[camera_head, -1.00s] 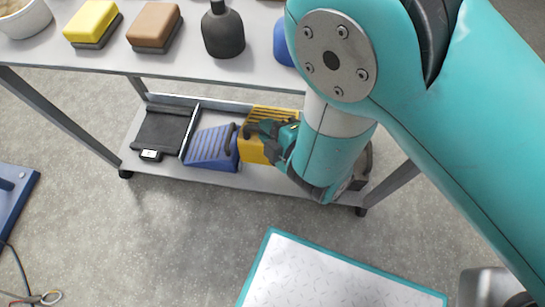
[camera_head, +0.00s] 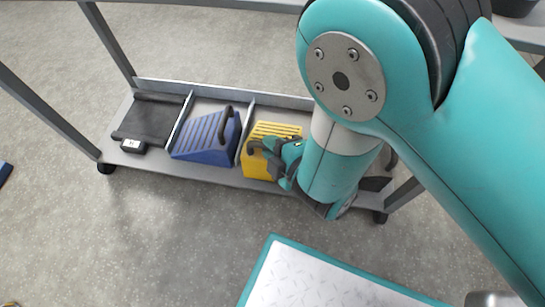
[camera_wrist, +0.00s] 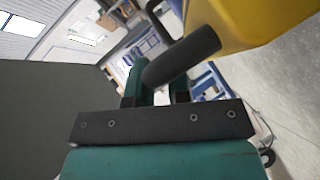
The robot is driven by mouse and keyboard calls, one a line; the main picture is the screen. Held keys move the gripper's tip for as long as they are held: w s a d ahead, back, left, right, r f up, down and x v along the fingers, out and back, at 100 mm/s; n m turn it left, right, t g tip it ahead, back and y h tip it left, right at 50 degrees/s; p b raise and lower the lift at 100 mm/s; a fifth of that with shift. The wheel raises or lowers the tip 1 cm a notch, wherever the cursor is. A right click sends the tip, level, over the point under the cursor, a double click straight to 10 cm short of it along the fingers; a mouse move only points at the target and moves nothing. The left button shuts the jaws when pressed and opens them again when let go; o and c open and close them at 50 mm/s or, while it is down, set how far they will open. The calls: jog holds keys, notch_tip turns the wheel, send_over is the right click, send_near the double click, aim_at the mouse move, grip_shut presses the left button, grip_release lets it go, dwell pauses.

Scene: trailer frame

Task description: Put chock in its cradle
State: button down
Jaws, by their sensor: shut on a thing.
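The yellow chock (camera_head: 261,164), with a slotted sloping face, is at the right part of the trolley's lower shelf. My gripper (camera_head: 272,151) is shut on its dark handle, at the chock's right side. In the wrist view the dark handle (camera_wrist: 184,54) lies across my gripper (camera_wrist: 156,82), with the yellow body at upper right. I cannot tell whether the chock rests on the shelf or hangs just above it. A blue chock (camera_head: 208,138) with a dark handle sits in the middle compartment. My arm hides the shelf to the right.
The lower shelf (camera_head: 225,176) has upright dividers (camera_head: 184,122). Its left compartment holds only a black mat (camera_head: 150,118) with a small labelled block (camera_head: 132,145) at its front. A teal-edged plate (camera_head: 320,280) lies at the lower front. Open floor (camera_head: 150,230) lies at the front left.

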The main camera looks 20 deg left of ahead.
aim_at(254, 163)
notch_tip(254, 163, down, 4)
jog(key=b, duration=0.2)
jog(key=shift+r+b, duration=0.25)
jog(key=shift+b, duration=0.1)
jog(key=shift+r, duration=0.15)
jog(key=c, duration=1.1)
grip_release()
jog(key=shift+d+b, duration=0.1)
jog(key=shift+b, duration=0.25)
